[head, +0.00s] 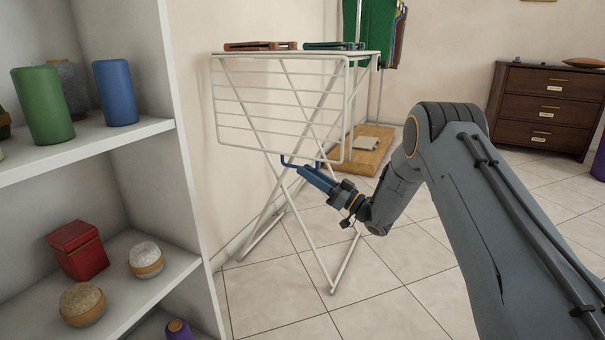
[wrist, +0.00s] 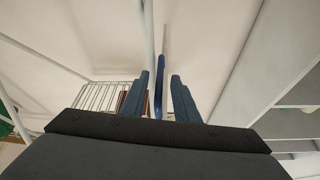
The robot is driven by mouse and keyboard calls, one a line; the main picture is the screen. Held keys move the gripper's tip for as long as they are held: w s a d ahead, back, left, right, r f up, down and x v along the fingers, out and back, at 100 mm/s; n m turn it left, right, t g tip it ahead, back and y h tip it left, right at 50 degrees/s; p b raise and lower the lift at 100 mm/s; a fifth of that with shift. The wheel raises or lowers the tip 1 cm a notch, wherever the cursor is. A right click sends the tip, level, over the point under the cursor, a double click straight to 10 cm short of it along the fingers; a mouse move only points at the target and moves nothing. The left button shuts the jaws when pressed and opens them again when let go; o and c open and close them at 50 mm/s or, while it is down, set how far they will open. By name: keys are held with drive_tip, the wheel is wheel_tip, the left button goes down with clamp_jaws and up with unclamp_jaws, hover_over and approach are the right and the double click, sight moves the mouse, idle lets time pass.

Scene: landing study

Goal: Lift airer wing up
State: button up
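The white wire airer (head: 283,56) stands against the wall in the head view. Its wing (head: 347,112) hangs down at the near side, below the top rack. A dark blue handle (head: 287,163) sits at the wing's lower edge. My gripper (head: 305,172), with blue fingers, is at this handle, reaching up from the lower right. In the wrist view my gripper (wrist: 164,82) has its fingers apart, with the blue handle (wrist: 158,88) between them. Narrow gaps show on both sides of the handle. The fingers partly hide the handle in the head view.
A white shelf unit (head: 188,170) stands close on the left. A wooden board (head: 365,158) lies behind the airer, and a dresser (head: 545,105) stands back right. Tiled floor is clear in front.

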drive_tip(key=shift+b+x, duration=0.4)
drive_tip(key=shift+x, duration=1.05)
drive_tip(key=shift+c, duration=0.4)
clamp_jaws()
